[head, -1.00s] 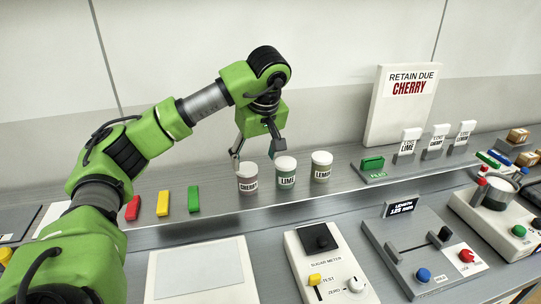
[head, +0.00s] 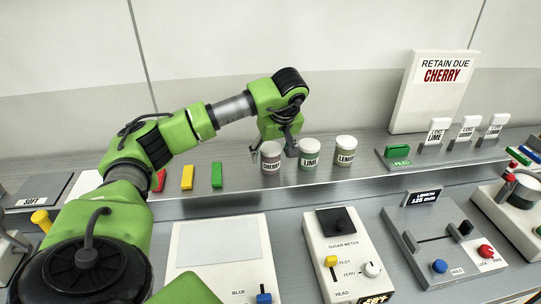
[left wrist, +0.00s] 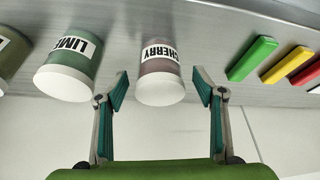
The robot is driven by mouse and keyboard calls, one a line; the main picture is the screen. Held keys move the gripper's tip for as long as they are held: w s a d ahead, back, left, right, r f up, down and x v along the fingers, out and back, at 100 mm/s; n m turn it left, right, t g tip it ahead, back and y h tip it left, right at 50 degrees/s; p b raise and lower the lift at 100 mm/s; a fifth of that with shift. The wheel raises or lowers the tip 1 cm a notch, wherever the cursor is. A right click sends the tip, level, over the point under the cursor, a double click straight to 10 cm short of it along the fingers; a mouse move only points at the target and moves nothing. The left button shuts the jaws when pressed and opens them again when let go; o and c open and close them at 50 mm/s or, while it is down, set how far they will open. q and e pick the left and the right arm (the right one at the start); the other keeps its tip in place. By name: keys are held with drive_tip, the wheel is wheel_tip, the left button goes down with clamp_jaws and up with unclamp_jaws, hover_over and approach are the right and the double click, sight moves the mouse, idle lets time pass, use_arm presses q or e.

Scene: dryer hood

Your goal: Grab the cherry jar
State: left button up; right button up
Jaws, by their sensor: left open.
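The cherry jar (head: 271,158) has a pale lid and a white CHERRY label, and stands upright on the raised shelf. It is the leftmost of three jars. The lime jar (head: 309,153) stands just to its right. My left gripper (head: 274,146) is at the cherry jar, one finger on each side of it. In the left wrist view the open fingers (left wrist: 161,92) flank the cherry jar (left wrist: 161,70), with gaps on both sides. The left-hand finger lies between the cherry jar and the lime jar (left wrist: 72,65). My right gripper is not in view.
The lemon jar (head: 346,151) stands right of the lime jar. Red, yellow and green blocks (head: 187,176) lie left of the cherry jar. A RETAIN DUE CHERRY sign (head: 435,95) stands at the back right. The sugar meter (head: 346,260) is on the lower counter in front.

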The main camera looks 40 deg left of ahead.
use_arm(q)
drive_tip(key=shift+w+a+f, duration=0.1)
drive_tip(key=shift+a+f, duration=0.2)
drive_tip(key=shift+f, duration=0.3)
drive_tip(key=shift+w+a+f, duration=0.15)
drive_tip(key=shift+f, duration=0.45)
drive_tip(key=c, duration=1.4)
drive_tip(key=shift+o, duration=0.2)
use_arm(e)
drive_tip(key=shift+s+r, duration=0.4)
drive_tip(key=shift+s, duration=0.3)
use_arm(q)
drive_tip(key=shift+r, duration=0.2)
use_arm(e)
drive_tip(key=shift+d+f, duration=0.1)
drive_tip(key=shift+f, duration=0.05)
